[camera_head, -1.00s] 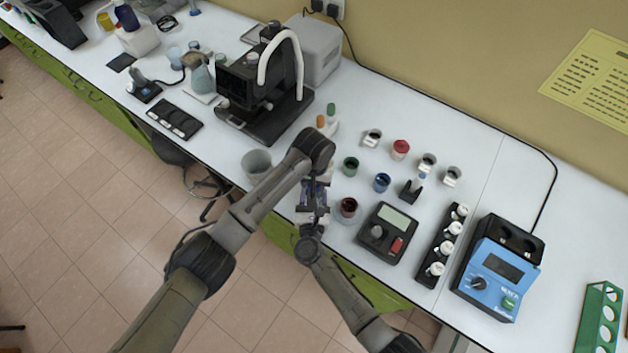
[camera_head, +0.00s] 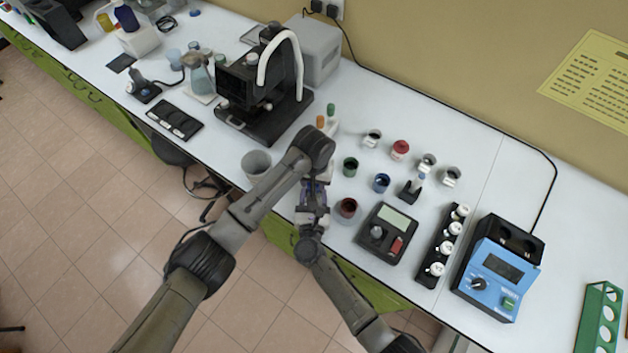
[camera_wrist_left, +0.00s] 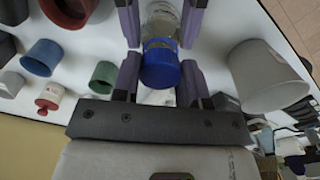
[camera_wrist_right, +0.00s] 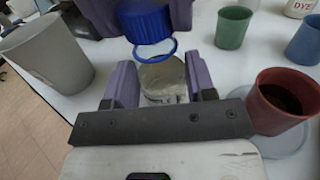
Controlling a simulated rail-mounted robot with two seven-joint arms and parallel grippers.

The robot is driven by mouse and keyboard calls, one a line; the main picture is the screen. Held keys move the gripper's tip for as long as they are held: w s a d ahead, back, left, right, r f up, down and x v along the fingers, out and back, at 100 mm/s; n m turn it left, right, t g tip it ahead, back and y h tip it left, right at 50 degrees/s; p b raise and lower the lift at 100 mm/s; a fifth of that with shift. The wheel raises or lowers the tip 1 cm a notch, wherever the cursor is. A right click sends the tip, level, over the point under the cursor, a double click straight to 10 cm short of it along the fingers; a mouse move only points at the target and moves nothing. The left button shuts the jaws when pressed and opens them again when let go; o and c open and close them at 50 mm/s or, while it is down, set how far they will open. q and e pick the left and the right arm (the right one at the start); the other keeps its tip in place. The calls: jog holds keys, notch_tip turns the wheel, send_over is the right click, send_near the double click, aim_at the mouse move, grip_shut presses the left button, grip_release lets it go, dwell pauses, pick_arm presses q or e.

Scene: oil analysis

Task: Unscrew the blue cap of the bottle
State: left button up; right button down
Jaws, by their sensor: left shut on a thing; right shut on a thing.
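The bottle is clear glass with a ribbed blue cap. In the left wrist view the blue cap (camera_wrist_left: 161,74) is between the fingers of my left gripper (camera_wrist_left: 160,80), which is shut on it. The glass bottle (camera_wrist_left: 161,22) extends beyond it, between the other gripper's purple fingers. In the right wrist view my right gripper (camera_wrist_right: 160,88) is shut on the bottle's body (camera_wrist_right: 162,82). A blue ring shows around the neck just below the cap (camera_wrist_right: 147,20). In the head view the two grippers meet near the bench's front edge and mostly hide the bottle.
A grey beaker (camera_head: 256,164) stands to the left. A dark red cup (camera_head: 347,209), green cup (camera_head: 350,166) and blue cup (camera_head: 381,183) stand close on the right. A scale (camera_head: 387,232) and a black vial rack (camera_head: 442,247) are farther right. A black machine (camera_head: 265,85) stands behind.

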pick_arm(q)
jog(key=shift+r, duration=0.75)
jog(key=shift+r, duration=2)
pick_arm(e)
jog(key=shift+c, duration=1.9)
grip_release()
jog(key=shift+s, duration=0.1)
pick_arm(q)
jog(key=shift+f+b, duration=0.4)
jog(key=shift+f, duration=0.05)
pick_arm(e)
jog(key=s, duration=1.2)
jog(key=shift+a, duration=0.3)
